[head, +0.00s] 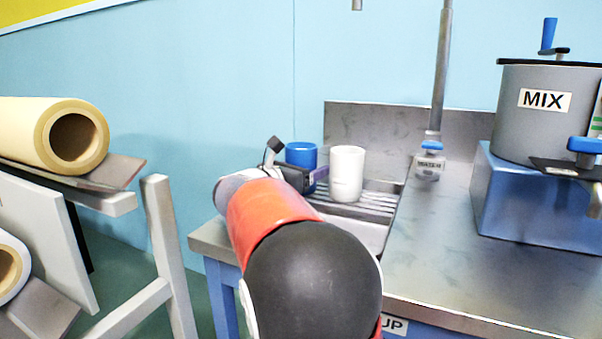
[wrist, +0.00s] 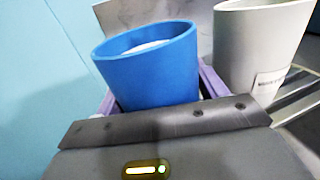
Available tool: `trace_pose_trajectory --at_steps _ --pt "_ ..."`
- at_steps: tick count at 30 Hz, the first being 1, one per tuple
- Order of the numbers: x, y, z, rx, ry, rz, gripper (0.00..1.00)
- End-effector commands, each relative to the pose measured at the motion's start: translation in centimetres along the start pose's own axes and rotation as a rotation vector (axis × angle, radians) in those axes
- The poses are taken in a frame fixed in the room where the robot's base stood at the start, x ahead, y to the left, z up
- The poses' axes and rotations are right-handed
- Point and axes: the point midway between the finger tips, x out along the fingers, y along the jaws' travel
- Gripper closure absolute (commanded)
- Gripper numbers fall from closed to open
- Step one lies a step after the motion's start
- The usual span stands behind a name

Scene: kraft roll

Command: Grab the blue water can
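The blue water can (head: 301,154) stands on the ribbed metal drainer of the bench, left of a white can (head: 346,174). My gripper (head: 318,178) is right at the blue can, and my arm hides part of that spot. In the wrist view the blue can (wrist: 152,70) fills the space between the purple fingers of my gripper (wrist: 160,88), one finger on each side. Its open rim shows something pale inside. The fingers are close to its sides; I cannot tell whether they press on it. Its lower part is hidden by the gripper body.
The white can (wrist: 255,50) stands close to the right finger. A metal pole and a small blue-capped jar (head: 429,163) are at the back. A grey mixer pot (head: 540,120) marked MIX sits on a blue base at right. A paper-roll rack (head: 160,240) is at left.

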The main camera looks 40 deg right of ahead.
Motion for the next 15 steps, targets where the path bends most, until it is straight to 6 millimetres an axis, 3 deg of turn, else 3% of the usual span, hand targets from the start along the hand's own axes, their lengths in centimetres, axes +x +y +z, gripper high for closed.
trace_pose_trajectory --at_steps 2,9,15 --pt "-0.02 0.0 0.0 0.0 0.0 0.0 0.4" --pt "-0.03 0.0 0.0 0.0 0.0 0.0 0.71" --pt "-0.03 -0.01 0.09 0.001 -0.001 0.0 0.72"
